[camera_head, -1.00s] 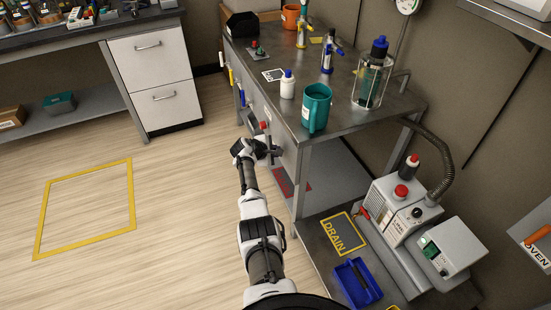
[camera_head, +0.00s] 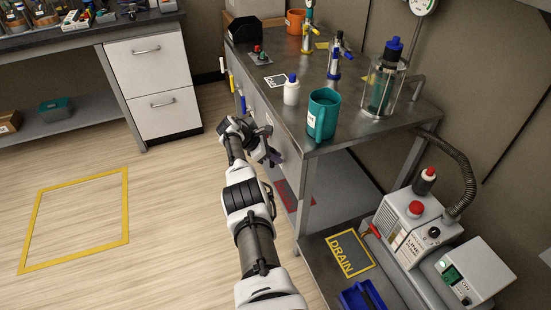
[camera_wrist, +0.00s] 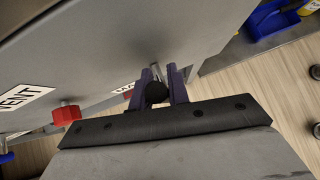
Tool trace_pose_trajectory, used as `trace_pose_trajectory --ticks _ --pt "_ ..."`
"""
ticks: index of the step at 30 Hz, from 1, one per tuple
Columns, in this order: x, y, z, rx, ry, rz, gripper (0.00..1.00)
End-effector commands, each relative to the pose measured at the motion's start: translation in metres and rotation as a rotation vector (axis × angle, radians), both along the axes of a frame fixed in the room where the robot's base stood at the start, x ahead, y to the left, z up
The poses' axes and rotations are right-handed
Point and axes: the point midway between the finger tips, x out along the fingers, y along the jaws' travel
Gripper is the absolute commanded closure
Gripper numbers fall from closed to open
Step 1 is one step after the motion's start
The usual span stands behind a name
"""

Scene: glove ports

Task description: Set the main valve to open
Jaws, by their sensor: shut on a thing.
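My gripper (camera_wrist: 160,90) shows in the wrist view with its two purple fingers on either side of a dark, round-ended valve handle (camera_wrist: 156,93), shut on it. A metal stem shows just beyond the handle. A white label (camera_wrist: 125,88) beside the fingers reads "MA", the rest hidden, so this appears to be the main valve. In the head view, my gripper (camera_head: 270,155) is at the front panel of the steel bench, below the teal mug; the handle is hidden there. The handle's exact angle is hard to tell.
A red knob (camera_wrist: 66,114) near a VENT label (camera_wrist: 24,98) is left of my gripper in the wrist view. A teal mug (camera_head: 323,114) and white bottle (camera_head: 291,90) stand on the bench (camera_head: 262,97). A pump (camera_head: 408,225) sits low right. Floor at left is clear.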

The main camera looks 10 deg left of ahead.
Motion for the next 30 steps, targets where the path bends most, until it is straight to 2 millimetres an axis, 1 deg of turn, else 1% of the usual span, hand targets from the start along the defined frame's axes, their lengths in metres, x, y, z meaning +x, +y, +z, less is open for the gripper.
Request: trace_pose_trajectory --ticks 15,16,20,30 --pt "-0.0011 0.0008 -0.0004 -0.008 0.015 0.003 1.0" --pt "-0.0011 0.0008 -0.0004 -0.008 0.015 0.003 0.79" --pt "-0.001 0.0006 -0.0003 -0.008 0.014 0.002 0.62" --pt "-0.0016 0.0022 0.0025 -0.009 0.013 0.001 0.61"
